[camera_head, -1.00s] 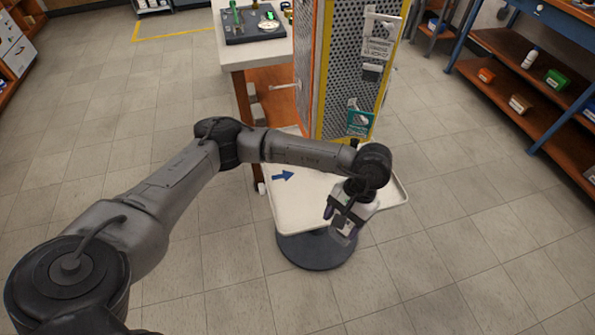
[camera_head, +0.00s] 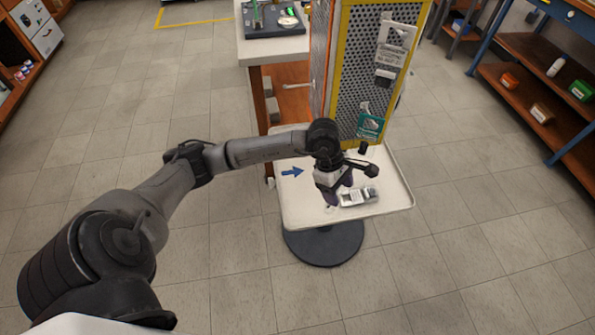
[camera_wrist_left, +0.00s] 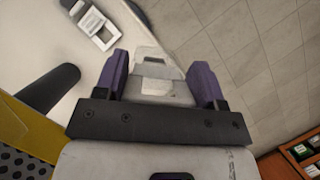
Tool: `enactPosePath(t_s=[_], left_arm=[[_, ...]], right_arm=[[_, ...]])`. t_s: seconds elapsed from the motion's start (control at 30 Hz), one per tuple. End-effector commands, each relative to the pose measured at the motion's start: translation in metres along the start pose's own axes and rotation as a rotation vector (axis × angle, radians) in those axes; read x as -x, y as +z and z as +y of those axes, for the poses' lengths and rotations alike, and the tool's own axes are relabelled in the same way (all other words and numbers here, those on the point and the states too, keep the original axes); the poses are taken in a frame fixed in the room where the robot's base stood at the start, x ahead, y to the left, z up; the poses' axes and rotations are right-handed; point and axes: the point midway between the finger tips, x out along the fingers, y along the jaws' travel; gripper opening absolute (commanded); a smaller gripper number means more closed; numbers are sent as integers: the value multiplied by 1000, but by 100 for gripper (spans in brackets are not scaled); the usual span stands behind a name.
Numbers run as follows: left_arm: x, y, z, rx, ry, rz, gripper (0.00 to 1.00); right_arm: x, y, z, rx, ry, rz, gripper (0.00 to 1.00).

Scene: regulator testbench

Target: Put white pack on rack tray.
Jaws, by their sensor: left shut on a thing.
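My left gripper (camera_head: 338,195) is over the rack tray (camera_head: 300,212), its purple fingers pointing down. In the left wrist view the gripper (camera_wrist_left: 163,75) is shut on a white pack (camera_wrist_left: 152,68), which shows between the fingers. The head view mostly hides this pack behind the gripper. Whether it touches the tray, I cannot tell. Another white-and-grey pack (camera_head: 360,196) lies flat on the tray just right of the fingers; it also shows at the upper left of the left wrist view (camera_wrist_left: 92,22). My right gripper is not in view.
The yellow-edged pegboard rack (camera_head: 347,95) rises behind the tray. A white pack (camera_head: 392,55) and a teal pack (camera_head: 369,125) hang on it. A workbench (camera_head: 262,48) stands behind; shelves (camera_head: 540,85) stand at right.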

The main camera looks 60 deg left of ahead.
Motion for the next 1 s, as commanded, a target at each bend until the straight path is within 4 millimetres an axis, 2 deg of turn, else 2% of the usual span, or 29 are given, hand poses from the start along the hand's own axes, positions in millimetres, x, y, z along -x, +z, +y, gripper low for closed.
enactPosePath(t_s=[0.17,0.5,0.7,0.83,1.0], left_arm=[[1,-10,5,63,25,2,28],[-12,-87,14,72,26,3,28],[-16,-119,19,70,26,1,28],[-18,-130,20,68,26,1,28],[-19,-134,21,66,27,0,28]], right_arm=[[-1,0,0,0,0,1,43],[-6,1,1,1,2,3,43],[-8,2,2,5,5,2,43],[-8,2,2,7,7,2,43],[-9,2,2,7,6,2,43]])
